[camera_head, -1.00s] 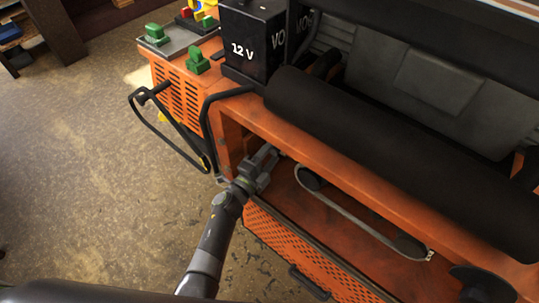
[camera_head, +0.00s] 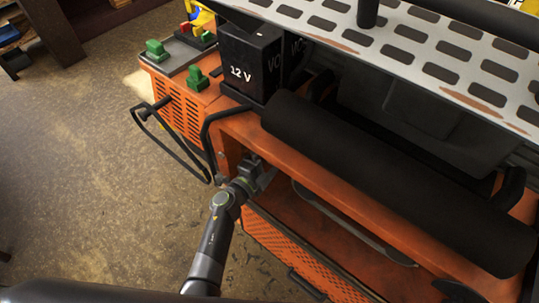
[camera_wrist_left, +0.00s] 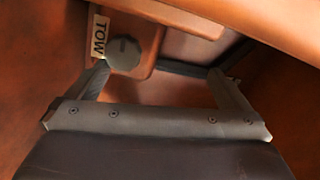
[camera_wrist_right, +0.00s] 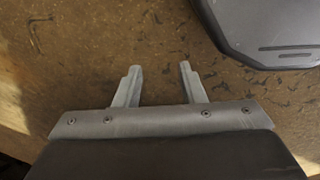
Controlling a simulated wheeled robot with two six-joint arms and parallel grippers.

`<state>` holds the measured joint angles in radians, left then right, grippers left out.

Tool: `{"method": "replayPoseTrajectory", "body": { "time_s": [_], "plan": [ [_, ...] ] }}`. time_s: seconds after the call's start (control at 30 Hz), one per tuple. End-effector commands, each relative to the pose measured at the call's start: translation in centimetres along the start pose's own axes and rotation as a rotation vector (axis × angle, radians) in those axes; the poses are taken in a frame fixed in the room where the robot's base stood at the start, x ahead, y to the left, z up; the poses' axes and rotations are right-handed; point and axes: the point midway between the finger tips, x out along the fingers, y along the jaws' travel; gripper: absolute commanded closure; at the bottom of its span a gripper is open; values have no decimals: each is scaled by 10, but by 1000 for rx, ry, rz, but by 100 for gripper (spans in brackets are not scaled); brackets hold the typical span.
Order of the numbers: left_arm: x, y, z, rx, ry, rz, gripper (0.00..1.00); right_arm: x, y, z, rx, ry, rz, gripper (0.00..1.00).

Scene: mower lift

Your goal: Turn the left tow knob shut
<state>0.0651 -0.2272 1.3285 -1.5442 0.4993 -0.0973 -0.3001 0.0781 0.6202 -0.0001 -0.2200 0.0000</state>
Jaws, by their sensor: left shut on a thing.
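My left gripper (camera_head: 262,172) reaches into the open orange bay. In the left wrist view, its fingers (camera_wrist_left: 160,68) are spread wide, with the left fingertip against the knob. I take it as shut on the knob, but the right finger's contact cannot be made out. In the head view the arm and housing hide the knob. My right gripper (camera_wrist_right: 160,68) is open and empty above the floor.
The orange mower body (camera_head: 240,128) surrounds the left gripper, with a black roller (camera_head: 390,180) above the bay. A black 12 V battery (camera_head: 250,62) stands behind. A black bar loop (camera_head: 165,135) sticks out at left. A grey slotted panel (camera_head: 410,50) hangs upper right. Floor at left is clear.

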Motion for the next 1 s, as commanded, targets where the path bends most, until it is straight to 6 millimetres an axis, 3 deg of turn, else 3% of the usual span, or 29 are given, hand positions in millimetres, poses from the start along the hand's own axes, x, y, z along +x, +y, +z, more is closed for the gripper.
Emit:
{"method": "replayPoseTrajectory", "body": {
  "time_s": [0.03,0.07,0.1,0.17,0.23,0.47,1.0],
  "plan": [
    [9,-58,-3,34,15,-109,18,-3,0,0,0,0,0,64],
    [9,-58,-3,34,15,-109,18,-3,0,0,0,0,0,64],
    [4,-10,-4,-4,9,-16,18,-3,0,0,0,0,0,64],
    [3,-10,-4,-3,8,-16,28,-3,0,-2,-1,2,0,64],
    [3,-10,-3,-2,7,-15,46,-3,0,-3,-1,3,0,64],
    [-9,-5,-1,0,2,-6,46,-7,2,4,1,-7,1,64],
    [-48,0,-1,1,0,0,46,-19,3,-3,-1,1,2,64]
  ]
}}
